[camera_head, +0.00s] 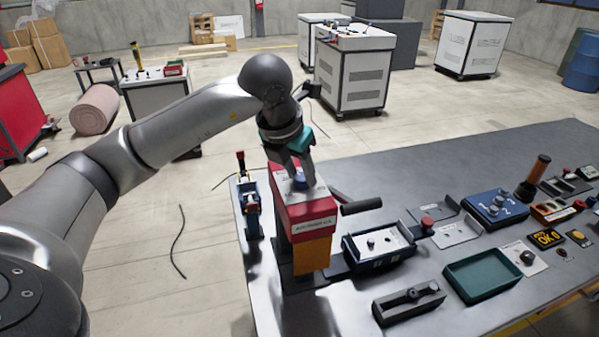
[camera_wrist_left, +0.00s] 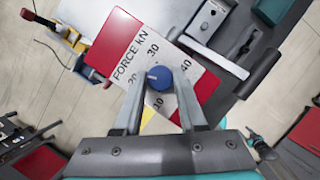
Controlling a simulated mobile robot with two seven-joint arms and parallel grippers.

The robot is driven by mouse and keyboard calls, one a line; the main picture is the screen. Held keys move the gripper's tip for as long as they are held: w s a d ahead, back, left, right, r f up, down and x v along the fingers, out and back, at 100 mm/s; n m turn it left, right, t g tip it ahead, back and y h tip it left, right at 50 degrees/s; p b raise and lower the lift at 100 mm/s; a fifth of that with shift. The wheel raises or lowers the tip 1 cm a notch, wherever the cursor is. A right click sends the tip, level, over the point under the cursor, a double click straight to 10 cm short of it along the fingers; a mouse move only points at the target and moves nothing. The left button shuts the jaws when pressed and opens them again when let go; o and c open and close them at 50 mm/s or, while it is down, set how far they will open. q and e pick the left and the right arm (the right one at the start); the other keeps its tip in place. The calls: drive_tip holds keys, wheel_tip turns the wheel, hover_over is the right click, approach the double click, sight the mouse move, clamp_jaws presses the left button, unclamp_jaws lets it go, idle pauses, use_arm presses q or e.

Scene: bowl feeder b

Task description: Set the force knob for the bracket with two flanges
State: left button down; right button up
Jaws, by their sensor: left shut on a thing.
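The blue force knob (camera_wrist_left: 160,78) sits on the white dial plate (camera_wrist_left: 122,36) marked "FORCE kN", with numbers such as 20, 30 and 40 around it. A small pale mark shows on the knob's left side, towards the 20. My left gripper (camera_wrist_left: 158,88) is shut on the knob from above. In the head view my left gripper (camera_head: 299,180) is on top of the red, white and yellow press (camera_head: 312,255). Bent grey metal pieces (camera_head: 462,233) lie on the table; I cannot tell their flange count. My right gripper is out of view.
A black press handle (camera_head: 361,205) sticks out to the right. A blue fixture (camera_head: 380,258), a green tray (camera_head: 484,274), a grey slotted block (camera_head: 408,305) and a blue numbered box (camera_head: 497,208) stand on the grey table.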

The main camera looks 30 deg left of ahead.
use_arm(q)
drive_tip(key=shift+n+y, duration=0.5)
drive_tip(key=shift+n, duration=1.1)
drive_tip(key=shift+c, duration=2.4)
unclamp_jaws()
drive_tip(key=shift+r, duration=0.1)
drive_tip(key=p+v, duration=0.2)
drive_tip(key=v, duration=1.3)
drive_tip(key=shift+d, duration=0.15)
drive_tip(key=shift+w, duration=0.15)
